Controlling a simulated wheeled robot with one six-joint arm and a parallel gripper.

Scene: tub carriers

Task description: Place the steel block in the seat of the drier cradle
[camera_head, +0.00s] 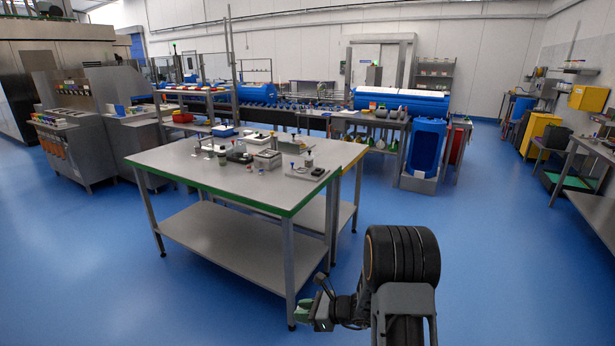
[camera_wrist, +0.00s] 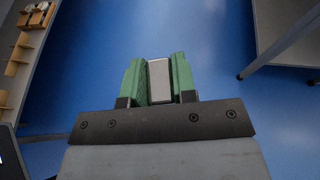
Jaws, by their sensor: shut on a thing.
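My gripper (camera_wrist: 159,80) is shut on the steel block (camera_wrist: 159,80), a plain grey-white block between two green finger pads in the wrist view. Blue floor lies below it. In the head view my gripper (camera_head: 304,311) is low in front of the near corner of the steel table, below the tabletop level in the picture; the block cannot be made out there. Several small items stand on the table, and I cannot tell which of them is the drier cradle.
The steel table (camera_head: 185,165) has a green front edge, a lower shelf and legs close to my arm. Small fixtures (camera_head: 267,158) crowd its middle and back. A blue tub (camera_head: 427,148) stands behind it. Blue floor is open to the right.

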